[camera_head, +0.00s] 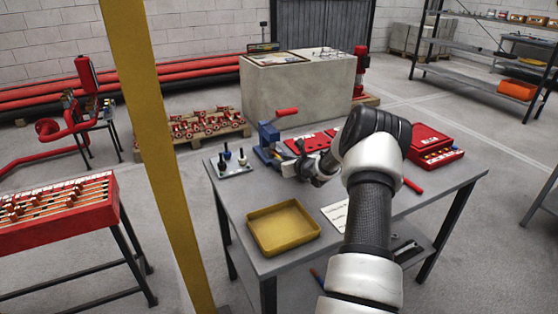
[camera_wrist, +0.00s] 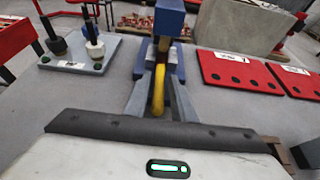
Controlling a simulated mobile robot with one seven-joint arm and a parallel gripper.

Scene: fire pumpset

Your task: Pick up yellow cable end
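My gripper (camera_wrist: 160,82) is open, with one grey finger on each side of the cable end. A gap shows beside the cable, so I see no firm grip on it. In the head view my gripper (camera_head: 296,168) is low over the table beside the blue press (camera_head: 268,143); the yellow cable end cannot be made out there.
The grey table (camera_head: 375,195) holds a yellow tray (camera_head: 282,228) in front, a plate with black-handled tools (camera_head: 231,163) at left, red panels (camera_head: 310,141) behind, and a red case (camera_head: 432,145) at right. A yellow post (camera_head: 157,150) stands left of the table.

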